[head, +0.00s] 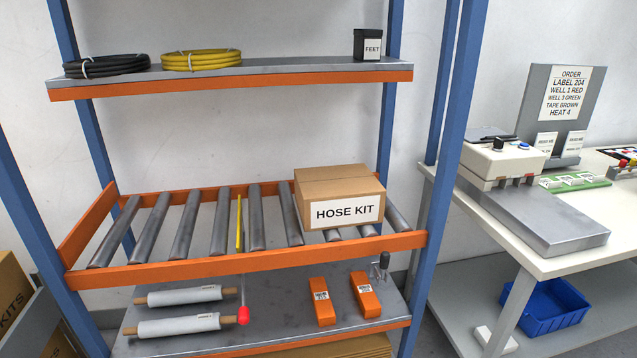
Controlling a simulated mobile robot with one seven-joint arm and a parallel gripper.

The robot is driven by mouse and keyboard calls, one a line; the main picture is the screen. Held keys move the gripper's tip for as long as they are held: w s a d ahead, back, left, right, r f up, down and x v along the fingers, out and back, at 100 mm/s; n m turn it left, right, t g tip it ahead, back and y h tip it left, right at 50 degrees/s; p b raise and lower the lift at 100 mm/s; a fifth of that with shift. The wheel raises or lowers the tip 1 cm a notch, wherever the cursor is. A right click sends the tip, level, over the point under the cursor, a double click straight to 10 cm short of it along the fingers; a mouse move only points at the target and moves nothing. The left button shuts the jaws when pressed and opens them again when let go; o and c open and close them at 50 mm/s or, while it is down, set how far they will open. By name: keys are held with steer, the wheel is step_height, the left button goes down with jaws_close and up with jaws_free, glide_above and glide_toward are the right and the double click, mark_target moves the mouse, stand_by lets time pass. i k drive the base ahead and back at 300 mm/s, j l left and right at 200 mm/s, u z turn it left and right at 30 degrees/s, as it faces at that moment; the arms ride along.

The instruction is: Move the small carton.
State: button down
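A brown cardboard carton (340,189) with a white label reading HOSE KIT sits at the right end of the roller shelf in the head view. It stands upright across several grey rollers (183,228), close to the right post. Its lid looks closed. I cannot tell whether this is the small carton, though it is the only carton on the rollers. My gripper is not in view.
The orange front rail (250,261) and blue posts (453,130) frame the shelf. The upper shelf (250,75) hangs above. A yellow strip (239,222) stands among the rollers. Rollers left of the carton are largely clear. A workbench (560,262) stands right.

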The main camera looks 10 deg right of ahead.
mark_target(348, 195)
steer(key=i+l, duration=0.15)
steer(key=l, duration=0.25)
steer(key=i+l, duration=0.2)
steer(key=l, duration=0.2)
steer(key=i+l, duration=0.15)
steer(key=l, duration=0.2)
steer(key=i+l, duration=0.15)
steer(key=l, duration=0.25)
steer(key=i+l, duration=0.2)
steer(key=l, duration=0.2)
